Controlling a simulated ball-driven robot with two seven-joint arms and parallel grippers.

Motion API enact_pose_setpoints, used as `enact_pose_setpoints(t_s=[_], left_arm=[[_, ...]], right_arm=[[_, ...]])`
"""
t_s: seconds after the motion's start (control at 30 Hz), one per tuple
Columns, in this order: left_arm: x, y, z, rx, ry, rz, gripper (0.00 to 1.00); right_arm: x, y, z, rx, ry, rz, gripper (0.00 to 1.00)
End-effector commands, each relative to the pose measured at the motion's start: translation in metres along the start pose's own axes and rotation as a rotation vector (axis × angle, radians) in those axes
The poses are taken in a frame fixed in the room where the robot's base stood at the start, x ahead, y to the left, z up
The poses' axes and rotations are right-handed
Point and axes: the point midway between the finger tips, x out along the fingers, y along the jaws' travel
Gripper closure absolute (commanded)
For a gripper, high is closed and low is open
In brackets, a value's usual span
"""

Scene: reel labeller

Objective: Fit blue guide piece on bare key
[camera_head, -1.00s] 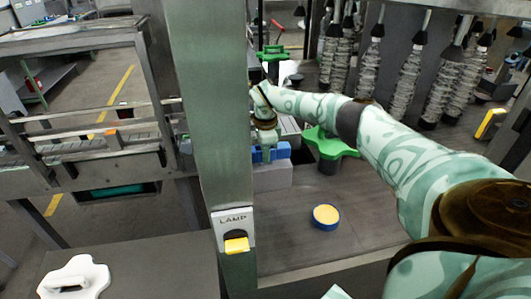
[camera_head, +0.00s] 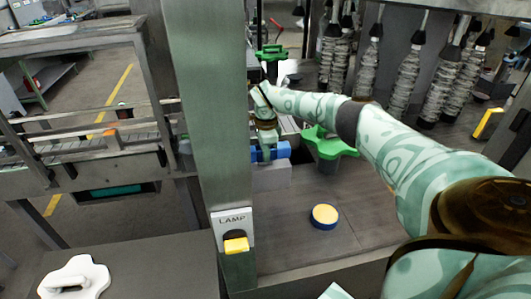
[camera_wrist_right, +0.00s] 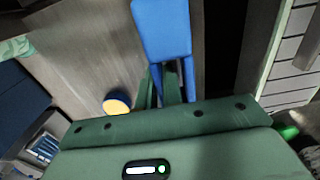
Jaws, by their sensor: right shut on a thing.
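My right gripper (camera_head: 266,142) is shut on the blue guide piece (camera_head: 282,150), at the grey block (camera_head: 272,176) beside the metal post. In the right wrist view the blue guide piece (camera_wrist_right: 162,28) sticks out beyond the two green fingers (camera_wrist_right: 165,72), which are close together at its near end. The piece looks to be just over or at the top of the grey block; I cannot tell if they touch. I cannot make out the bare key, which may be hidden by the gripper or the post. My left gripper is not in view.
A broad metal post (camera_head: 210,120) with a yellow lamp switch (camera_head: 236,245) stands left of the gripper. Green star knobs (camera_head: 328,143) are right of and behind it. A yellow-topped blue disc (camera_head: 324,215) lies on the otherwise clear bench (camera_head: 300,245). Wrapped rolls hang at back right.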

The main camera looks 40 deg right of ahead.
Motion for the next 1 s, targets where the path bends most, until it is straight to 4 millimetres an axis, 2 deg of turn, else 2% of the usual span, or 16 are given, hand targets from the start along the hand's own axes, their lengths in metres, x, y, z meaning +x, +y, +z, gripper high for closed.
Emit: enact_pose_setpoints(t_s=[0.2,0.77,0.8,0.9,1.0], left_arm=[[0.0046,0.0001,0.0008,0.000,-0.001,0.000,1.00],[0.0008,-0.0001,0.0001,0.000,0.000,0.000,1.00],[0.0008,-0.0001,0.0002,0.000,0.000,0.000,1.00],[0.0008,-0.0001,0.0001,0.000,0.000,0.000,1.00],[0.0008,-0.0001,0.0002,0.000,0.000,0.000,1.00]], right_arm=[[0.0066,0.0000,0.0002,0.000,0.000,0.000,1.00],[-0.0010,-0.0029,0.0030,0.000,0.000,-0.001,1.00],[-0.0009,-0.0029,0.0030,0.000,0.000,-0.001,0.89],[-0.0009,-0.0029,0.0031,0.000,0.000,-0.001,0.67],[-0.0008,-0.0028,0.0030,0.000,0.000,-0.001,0.67]])
